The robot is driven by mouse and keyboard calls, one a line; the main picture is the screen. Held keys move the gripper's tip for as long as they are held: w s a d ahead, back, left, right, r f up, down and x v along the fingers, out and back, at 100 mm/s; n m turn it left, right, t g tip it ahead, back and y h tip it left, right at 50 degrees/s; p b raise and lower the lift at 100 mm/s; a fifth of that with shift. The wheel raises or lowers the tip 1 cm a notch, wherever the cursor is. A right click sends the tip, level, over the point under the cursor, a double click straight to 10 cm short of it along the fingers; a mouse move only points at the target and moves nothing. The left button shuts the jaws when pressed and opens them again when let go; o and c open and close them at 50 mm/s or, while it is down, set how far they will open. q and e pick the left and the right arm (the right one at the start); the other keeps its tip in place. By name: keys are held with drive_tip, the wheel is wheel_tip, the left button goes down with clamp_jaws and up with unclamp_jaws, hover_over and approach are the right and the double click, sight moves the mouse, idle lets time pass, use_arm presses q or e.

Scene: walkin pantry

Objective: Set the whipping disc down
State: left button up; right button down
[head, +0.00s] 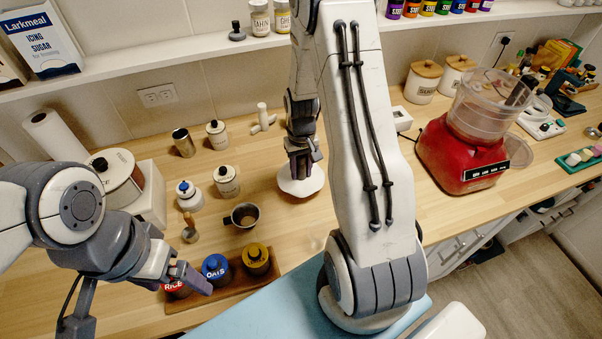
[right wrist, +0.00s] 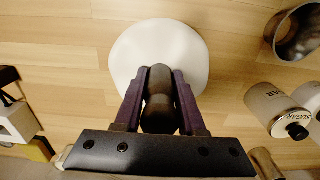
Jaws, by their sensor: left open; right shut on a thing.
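The whipping disc (head: 300,187) is a round white disc with a dark grip piece standing up from its middle. My right gripper (head: 301,163) points down over it, shut on that grip piece. In the right wrist view the disc (right wrist: 160,45) lies flat below the fingers, with the dark grip piece between the two purple fingers (right wrist: 158,98). The disc is at or just above the wooden counter (head: 345,150); I cannot tell whether it touches. My left gripper (head: 187,278) is open and empty over the jar tray at the lower left.
A metal cup (head: 244,214) and a lidded white canister (head: 227,182) stand left of the disc. The wooden tray (head: 232,287) holds several jars, including a blue one (head: 215,268). A red food processor (head: 462,150) stands at the right. Bare counter lies around the disc.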

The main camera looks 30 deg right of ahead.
sight(302, 176)
wheel_tip(302, 176, down, 2)
drive_tip(key=shift+f+p, duration=0.1)
drive_tip(key=shift+p, duration=0.2)
drive_tip(key=shift+f, duration=0.25)
drive_tip(key=shift+f, duration=0.2)
drive_tip(key=c, duration=0.5)
unclamp_jaws()
drive_tip(key=shift+r, duration=0.1)
